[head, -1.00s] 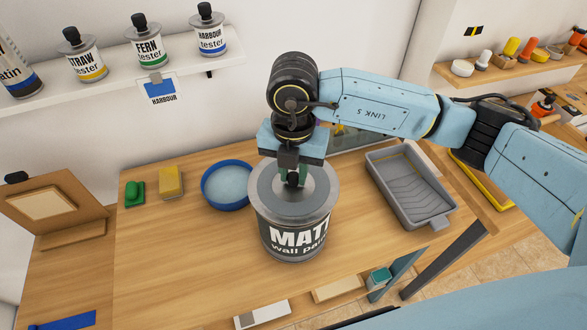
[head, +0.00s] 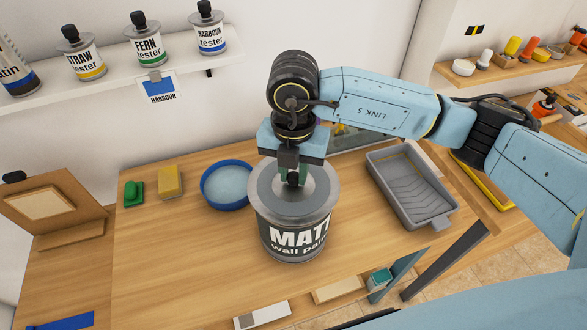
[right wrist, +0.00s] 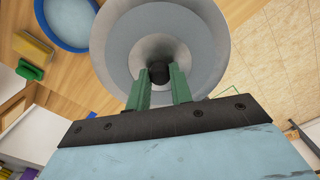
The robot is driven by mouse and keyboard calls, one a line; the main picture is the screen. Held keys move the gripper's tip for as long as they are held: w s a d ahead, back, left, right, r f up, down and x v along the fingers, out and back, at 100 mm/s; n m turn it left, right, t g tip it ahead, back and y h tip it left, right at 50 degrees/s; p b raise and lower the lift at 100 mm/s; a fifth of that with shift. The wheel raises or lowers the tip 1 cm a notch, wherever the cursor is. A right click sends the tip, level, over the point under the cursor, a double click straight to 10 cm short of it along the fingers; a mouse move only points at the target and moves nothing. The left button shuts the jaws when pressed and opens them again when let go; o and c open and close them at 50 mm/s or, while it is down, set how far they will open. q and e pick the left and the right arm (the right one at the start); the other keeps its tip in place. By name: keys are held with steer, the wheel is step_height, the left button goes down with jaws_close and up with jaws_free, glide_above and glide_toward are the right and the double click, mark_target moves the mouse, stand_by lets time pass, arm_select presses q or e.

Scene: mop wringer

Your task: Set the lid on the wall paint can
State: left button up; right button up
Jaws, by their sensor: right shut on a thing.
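The wall paint can (head: 292,236) stands upright on the wooden bench, with a dark label reading MATT wall paint. The grey round lid (head: 266,192) lies over the can's top and looks about level; I cannot tell whether it is fully seated on the rim. My right gripper (head: 293,180) is above the can, its green fingers shut on the lid's dark knob. In the right wrist view the fingers close around the knob (right wrist: 159,73) at the middle of the lid (right wrist: 140,50). My left gripper is not in view.
A blue round dish (head: 228,206), a yellow sponge (head: 171,182) and a green piece (head: 134,193) lie left of the can. A grey paint tray (head: 410,188) lies to the right. Tester bottles (head: 148,45) stand on the wall shelf. The bench between can and tray is clear.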

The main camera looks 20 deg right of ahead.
mark_target(294, 176)
steer(key=shift+f+b, duration=0.6)
steer(key=shift+b, duration=0.15)
stand_by(0.8)
steer(key=o, duration=1)
steer(key=shift+r+p, duration=2.15)
steer(key=shift+r, duration=1.4)
steer(key=shift+s, duration=0.1)
